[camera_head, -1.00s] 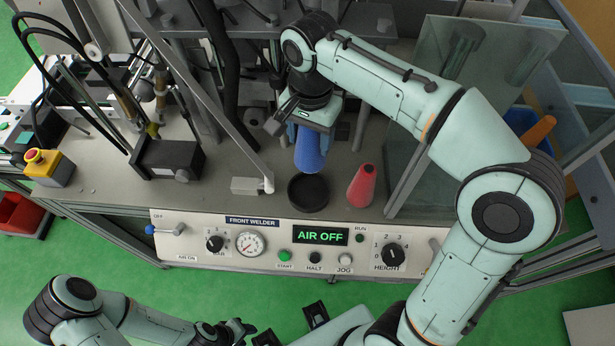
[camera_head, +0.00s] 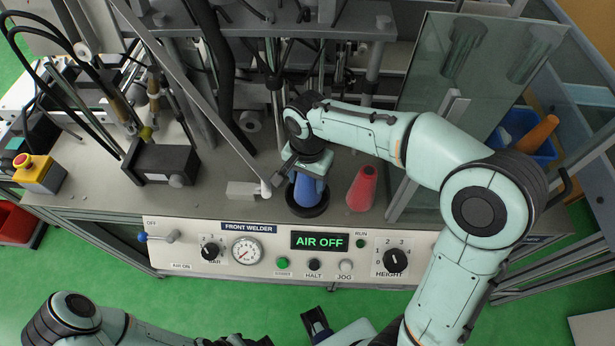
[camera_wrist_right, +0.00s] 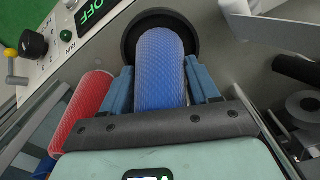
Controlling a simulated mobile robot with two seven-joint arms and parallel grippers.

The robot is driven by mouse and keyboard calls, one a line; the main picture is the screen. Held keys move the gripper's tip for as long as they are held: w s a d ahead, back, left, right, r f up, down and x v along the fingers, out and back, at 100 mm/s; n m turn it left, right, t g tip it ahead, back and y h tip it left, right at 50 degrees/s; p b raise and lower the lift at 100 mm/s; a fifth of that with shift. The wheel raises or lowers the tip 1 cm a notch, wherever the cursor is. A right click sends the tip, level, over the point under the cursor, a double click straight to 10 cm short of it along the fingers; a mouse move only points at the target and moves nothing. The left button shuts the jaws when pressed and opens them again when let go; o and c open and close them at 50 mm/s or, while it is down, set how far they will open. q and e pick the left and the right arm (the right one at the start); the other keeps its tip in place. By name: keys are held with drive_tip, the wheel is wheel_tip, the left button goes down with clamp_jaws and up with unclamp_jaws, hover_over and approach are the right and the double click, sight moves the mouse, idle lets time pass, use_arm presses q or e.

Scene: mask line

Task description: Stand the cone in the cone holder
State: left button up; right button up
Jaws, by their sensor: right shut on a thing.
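The blue cone (camera_head: 307,189) is upright with its lower end in or just over the black round cone holder (camera_head: 321,208) on the bench; the head view does not settle whether it rests on the bottom. My right gripper (camera_head: 312,172) is shut on the cone from above. In the right wrist view the cone (camera_wrist_right: 161,70) sits between the two blue fingers of my right gripper (camera_wrist_right: 160,88), its far end within the dark ring of the holder (camera_wrist_right: 128,40). My left gripper (camera_head: 240,341) is at the bottom edge, partly cut off, its jaws unclear.
A red cone (camera_head: 362,188) stands on the bench right of the holder. A light block with a rod (camera_head: 245,189) is to its left. The control panel (camera_head: 270,242) reads AIR OFF in front. A glass panel (camera_head: 440,90) stands at the right.

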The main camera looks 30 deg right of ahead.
drive_tip(key=shift+f, duration=0.15)
drive_tip(key=o, duration=1.2)
use_arm(q)
drive_tip(key=shift+f, duration=0.1)
use_arm(e)
drive_tip(key=shift+r, duration=0.2)
drive_tip(key=shift+r, duration=0.35)
wheel_tip(320, 180, up, 11)
drive_tip(key=shift+r+p, duration=0.2)
drive_tip(key=shift+p, duration=0.8)
use_arm(q)
drive_tip(key=shift+w+r, duration=0.3)
drive_tip(key=shift+r, duration=0.35)
drive_tip(key=shift+w+r, duration=0.25)
drive_tip(key=shift+r, duration=0.35)
